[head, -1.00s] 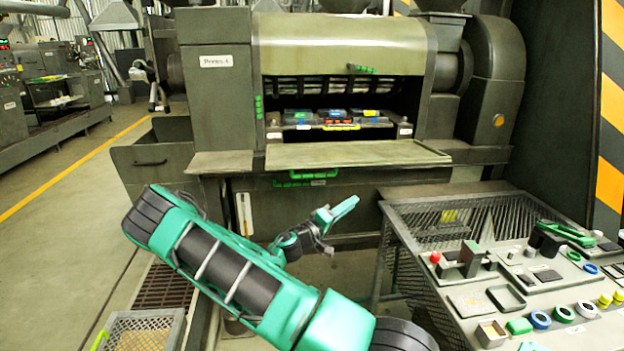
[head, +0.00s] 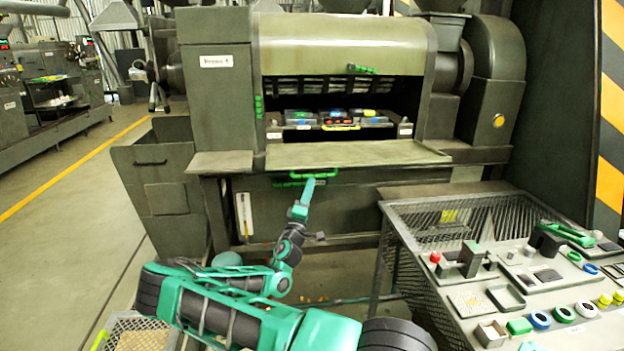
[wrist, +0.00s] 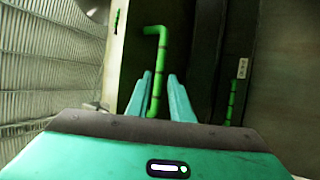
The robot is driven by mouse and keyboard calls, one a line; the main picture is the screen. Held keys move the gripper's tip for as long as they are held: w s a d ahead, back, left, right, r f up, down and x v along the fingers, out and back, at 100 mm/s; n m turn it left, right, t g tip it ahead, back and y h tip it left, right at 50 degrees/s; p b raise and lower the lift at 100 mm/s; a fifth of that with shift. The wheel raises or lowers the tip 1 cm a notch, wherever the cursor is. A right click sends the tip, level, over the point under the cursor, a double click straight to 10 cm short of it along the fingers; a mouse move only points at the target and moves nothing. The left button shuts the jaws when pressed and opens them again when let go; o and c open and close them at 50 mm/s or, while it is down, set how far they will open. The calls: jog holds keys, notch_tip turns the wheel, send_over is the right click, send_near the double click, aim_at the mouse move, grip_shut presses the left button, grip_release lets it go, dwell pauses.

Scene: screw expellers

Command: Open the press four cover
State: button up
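The press (head: 215,110), a large dark machine with a white label plate, fills the middle of the head view. It has a curved olive hood (head: 340,42) with a small green handle (head: 362,69), over an open bay. Below the bay is a flat olive plate (head: 360,153). A longer green handle (head: 325,172) is under its front edge. I cannot tell which part is named the cover. My gripper (head: 310,182) is raised at this lower handle. In the wrist view, my gripper's two fingers (wrist: 160,88) are apart, with a green handle (wrist: 162,55) showing between them; contact is unclear.
A control desk (head: 470,290) with buttons and small trays stands at the right, close to my arm. A mesh crate (head: 125,322) is at the lower left. A dark bin (head: 155,175) adjoins the press's left side. Open floor (head: 70,250) lies farther left.

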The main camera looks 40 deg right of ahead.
aim_at(314, 176)
jog(key=x, duration=0.6)
grip_shut()
jog(key=shift+a, duration=0.1)
